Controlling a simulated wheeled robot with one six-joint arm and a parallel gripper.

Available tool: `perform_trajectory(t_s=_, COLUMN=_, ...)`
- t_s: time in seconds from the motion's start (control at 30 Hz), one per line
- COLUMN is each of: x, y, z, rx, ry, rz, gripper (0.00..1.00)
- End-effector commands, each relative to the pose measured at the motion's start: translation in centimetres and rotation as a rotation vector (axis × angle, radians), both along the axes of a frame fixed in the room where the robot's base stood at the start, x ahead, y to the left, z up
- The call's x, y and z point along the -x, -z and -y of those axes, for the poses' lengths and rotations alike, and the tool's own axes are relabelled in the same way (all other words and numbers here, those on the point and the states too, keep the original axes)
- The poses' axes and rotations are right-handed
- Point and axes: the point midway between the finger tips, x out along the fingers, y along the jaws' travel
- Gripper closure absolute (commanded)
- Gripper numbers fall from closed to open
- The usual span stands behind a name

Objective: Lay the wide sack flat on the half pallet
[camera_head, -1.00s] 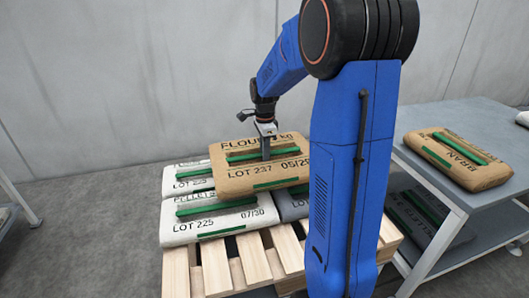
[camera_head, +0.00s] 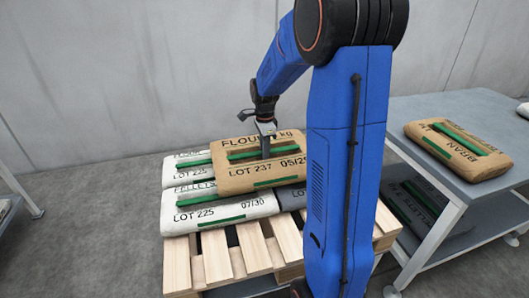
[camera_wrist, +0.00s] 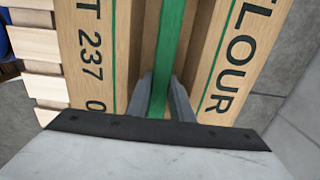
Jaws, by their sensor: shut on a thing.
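The wide sack is a brown flour sack (camera_head: 240,178) marked LOT 237, with a green strip along its middle. My gripper (camera_head: 265,153) is shut on that strip. In the wrist view my gripper's fingers (camera_wrist: 163,100) sit on both sides of the green strip, and the brown sack (camera_wrist: 200,40) fills the middle. The sack looks level, over or on the back right of the stack on the half pallet (camera_head: 215,262). Whether it touches the sacks below is hard to tell. Bare slats also show in the wrist view (camera_wrist: 38,50).
White sacks lie on the pallet's left side, a pellets sack (camera_head: 225,208) in front and another (camera_head: 185,168) behind. A grey sack (camera_head: 293,200) shows partly under the brown one. A bran sack (camera_head: 458,150) lies on the grey table (camera_head: 415,106) at right. The front slats are bare.

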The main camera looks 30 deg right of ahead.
Motion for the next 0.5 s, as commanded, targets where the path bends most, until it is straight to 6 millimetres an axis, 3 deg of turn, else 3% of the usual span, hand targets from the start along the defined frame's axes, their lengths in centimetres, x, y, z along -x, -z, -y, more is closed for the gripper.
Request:
perform_trajectory(t_s=0.43, x=-0.11, y=0.36, z=0.03, rx=0.001, ry=0.0, rz=0.005, gripper=1.0)
perform_trajectory(t_s=0.47, x=0.03, y=0.61, z=-0.01, rx=0.0, ry=0.0, rz=-0.001, gripper=0.77)
perform_trajectory(t_s=0.5, x=0.03, y=0.6, z=-0.01, rx=0.0, ry=0.0, rz=-0.001, gripper=0.68)
